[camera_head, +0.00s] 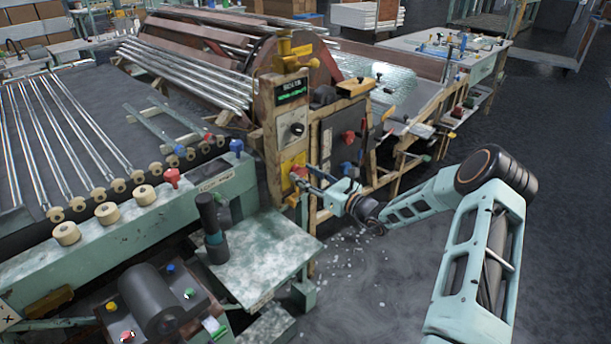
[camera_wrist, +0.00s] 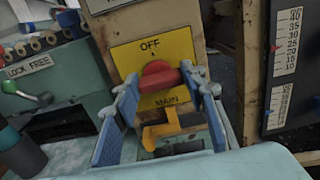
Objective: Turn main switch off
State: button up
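The main switch is a red knob (camera_wrist: 160,77) on a yellow plate (camera_wrist: 178,50) in the wrist view. The plate reads OFF above the knob and MAIN below it. The knob's grip bar lies about level, slightly tilted. My gripper (camera_wrist: 161,82) has its blue fingers spread, one on each side of the knob. The fingertips are close to the bar's ends; I cannot tell whether they touch it. In the head view my gripper (camera_head: 306,180) is at the lower yellow panel of the post, and the red knob (camera_head: 298,172) shows partly beside it.
A yellow lever (camera_wrist: 172,128) sits just below the plate, between my fingers. A gauge panel (camera_wrist: 290,60) stands to the right. A green-topped bench (camera_head: 262,255) with a dark cylinder (camera_head: 212,222) is in front. Open floor lies to the right, with glass bits near the post.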

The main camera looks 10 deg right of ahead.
jog(key=shift+c, duration=1.3)
